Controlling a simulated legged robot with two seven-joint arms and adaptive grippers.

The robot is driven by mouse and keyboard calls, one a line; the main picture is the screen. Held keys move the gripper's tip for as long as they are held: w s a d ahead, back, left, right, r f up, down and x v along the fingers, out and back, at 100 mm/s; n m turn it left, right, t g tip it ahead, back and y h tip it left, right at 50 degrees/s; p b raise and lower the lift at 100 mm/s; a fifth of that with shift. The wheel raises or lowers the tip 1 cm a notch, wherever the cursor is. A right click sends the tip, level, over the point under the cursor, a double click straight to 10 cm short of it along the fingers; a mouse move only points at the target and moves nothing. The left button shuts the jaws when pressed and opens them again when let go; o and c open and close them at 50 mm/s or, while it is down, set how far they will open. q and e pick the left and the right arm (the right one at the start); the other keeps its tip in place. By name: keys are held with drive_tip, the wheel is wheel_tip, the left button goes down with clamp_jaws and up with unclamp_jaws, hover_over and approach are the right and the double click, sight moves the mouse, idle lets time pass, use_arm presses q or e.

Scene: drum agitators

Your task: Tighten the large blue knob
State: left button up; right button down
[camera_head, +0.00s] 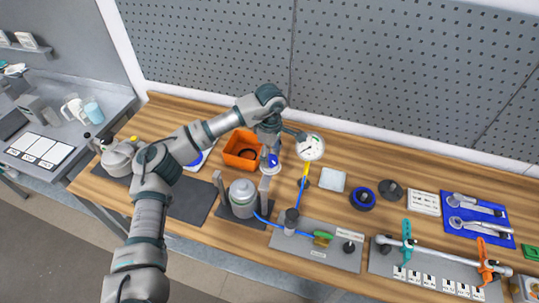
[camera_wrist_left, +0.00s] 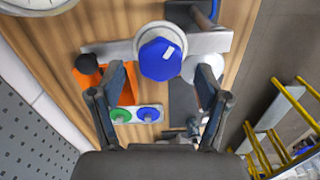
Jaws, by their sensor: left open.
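The large blue knob (camera_wrist_left: 160,59) is a hexagonal cap with a white mark, on a round pale base. It sits ahead of and between my left gripper's fingers in the left wrist view; no contact shows. In the head view the knob (camera_head: 271,161) is small and partly covered by my left gripper (camera_head: 270,141), which hangs over it. My left gripper (camera_wrist_left: 161,72) is open and empty, one finger on each side of the knob. My right gripper is not in view.
A round white gauge (camera_head: 310,148) stands just right of my left gripper. An orange bin (camera_head: 241,150) is at its left. A grey canister (camera_head: 242,194) between two upright posts stands nearer the front. A grey plate (camera_head: 330,247) with hoses and a blue tool mat (camera_head: 476,219) lie to the right.

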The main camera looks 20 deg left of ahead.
use_arm(q)
drive_tip(key=shift+d+f, duration=0.15)
drive_tip(key=shift+f, duration=0.75)
drive_tip(key=shift+a, duration=0.25)
drive_tip(key=shift+c, duration=0.7)
drive_tip(key=shift+a, duration=0.15)
drive_tip(key=c, duration=0.8)
drive_tip(key=shift+c, duration=1.1)
drive_tip(key=shift+d, duration=0.2)
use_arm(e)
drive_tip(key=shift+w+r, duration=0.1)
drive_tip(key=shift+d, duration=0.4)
